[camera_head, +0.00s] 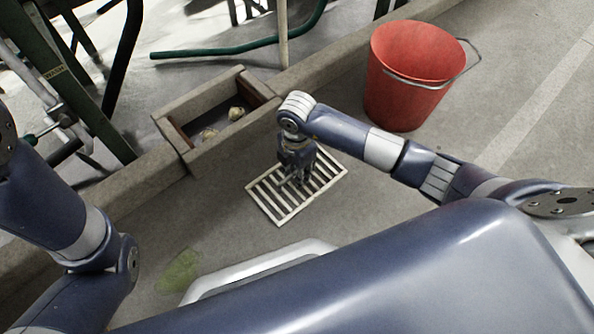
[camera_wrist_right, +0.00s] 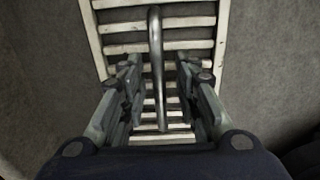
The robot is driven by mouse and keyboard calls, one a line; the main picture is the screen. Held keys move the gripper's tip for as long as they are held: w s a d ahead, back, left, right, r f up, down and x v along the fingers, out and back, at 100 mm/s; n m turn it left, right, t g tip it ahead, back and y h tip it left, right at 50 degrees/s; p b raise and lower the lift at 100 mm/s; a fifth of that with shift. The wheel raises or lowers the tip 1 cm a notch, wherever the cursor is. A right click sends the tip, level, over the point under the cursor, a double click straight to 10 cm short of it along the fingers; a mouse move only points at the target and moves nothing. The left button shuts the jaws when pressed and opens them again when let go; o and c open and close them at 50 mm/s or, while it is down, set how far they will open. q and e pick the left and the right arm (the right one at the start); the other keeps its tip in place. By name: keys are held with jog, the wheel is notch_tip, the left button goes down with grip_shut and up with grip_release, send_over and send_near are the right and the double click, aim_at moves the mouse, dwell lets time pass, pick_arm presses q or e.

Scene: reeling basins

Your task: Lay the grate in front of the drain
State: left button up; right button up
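The grate (camera_head: 313,197), a pale slatted panel, lies flat on the floor in the head view, in front of the drain (camera_head: 180,131), a stone-walled box opening. My right gripper (camera_head: 297,180) points down over the grate's middle and hides part of it. In the right wrist view the slats of the grate (camera_wrist_right: 190,22) lie below, with a grey metal handle (camera_wrist_right: 156,50) along it. The open fingers of my right gripper (camera_wrist_right: 162,92) stand on either side of the handle, with gaps visible. My left gripper is out of view; only my left arm shows.
A red bucket (camera_head: 408,85) stands at the upper right. Pale lumps (camera_head: 236,113) lie inside the drain box. A greenish patch (camera_head: 178,272) marks the floor.

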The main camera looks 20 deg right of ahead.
notch_tip(320, 180, up, 12)
jog(key=p, duration=0.9)
jog(key=shift+p, duration=0.35)
